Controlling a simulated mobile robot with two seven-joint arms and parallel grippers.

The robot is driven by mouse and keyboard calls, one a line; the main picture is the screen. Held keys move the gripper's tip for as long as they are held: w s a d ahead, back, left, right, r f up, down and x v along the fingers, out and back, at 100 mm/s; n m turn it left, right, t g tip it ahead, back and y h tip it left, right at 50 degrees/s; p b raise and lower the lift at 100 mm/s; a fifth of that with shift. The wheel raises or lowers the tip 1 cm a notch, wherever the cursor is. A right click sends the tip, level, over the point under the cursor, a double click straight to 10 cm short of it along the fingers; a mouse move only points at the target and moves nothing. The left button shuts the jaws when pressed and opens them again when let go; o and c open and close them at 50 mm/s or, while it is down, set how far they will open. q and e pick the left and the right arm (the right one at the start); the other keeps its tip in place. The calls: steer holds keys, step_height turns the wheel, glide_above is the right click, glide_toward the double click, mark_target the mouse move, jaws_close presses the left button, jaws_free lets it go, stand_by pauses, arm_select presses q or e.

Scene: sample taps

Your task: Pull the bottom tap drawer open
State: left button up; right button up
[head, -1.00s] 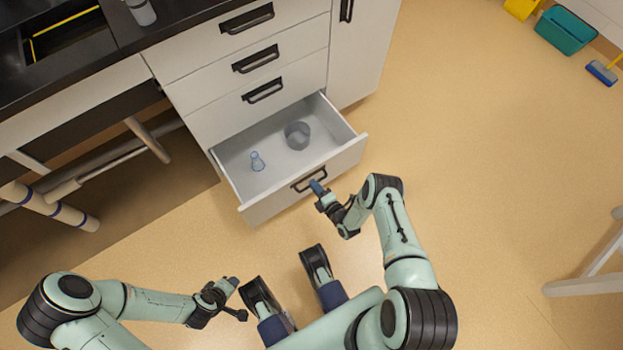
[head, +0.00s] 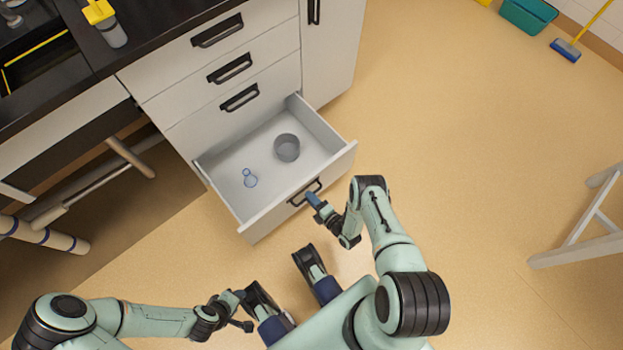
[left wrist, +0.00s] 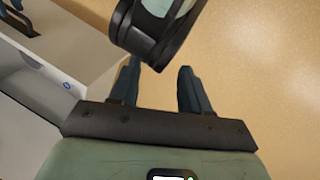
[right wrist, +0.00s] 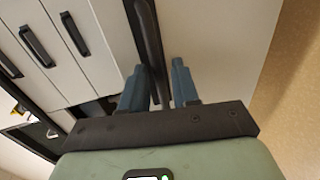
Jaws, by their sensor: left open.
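The bottom drawer (head: 335,172) is white and stands well out from the cabinet in the head view. Its dark bar handle (head: 318,183) is on the front face. My right gripper (head: 312,199) is at this handle. The drawer holds a grey round container (head: 287,148) and a small bluish flask (head: 250,178). My left gripper (head: 240,298) is open and empty, low and apart from the drawer. It also shows in the left wrist view (left wrist: 158,82).
Three shut drawers with dark handles (head: 230,68) are above. A dark counter (head: 150,25) bears a yellow-topped bottle (head: 107,20). A white stool-like frame (head: 585,240) stands at right; a teal bin (head: 528,14) and blue brush (head: 565,50) are farther back.

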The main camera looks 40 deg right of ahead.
steer(key=shift+r, duration=0.1)
arm_select(q)
steer(key=s+d+r+g+p, duration=0.1)
steer(key=s+d+r+p, duration=0.1)
steer(key=s+r+p, duration=0.1)
steer(key=shift+s+r+g+h, duration=0.3)
steer(key=shift+s+r, duration=0.2)
steer(key=shift+s, duration=0.4)
arm_select(e)
steer(key=v, duration=1.3)
steer(key=shift+s, duration=0.2)
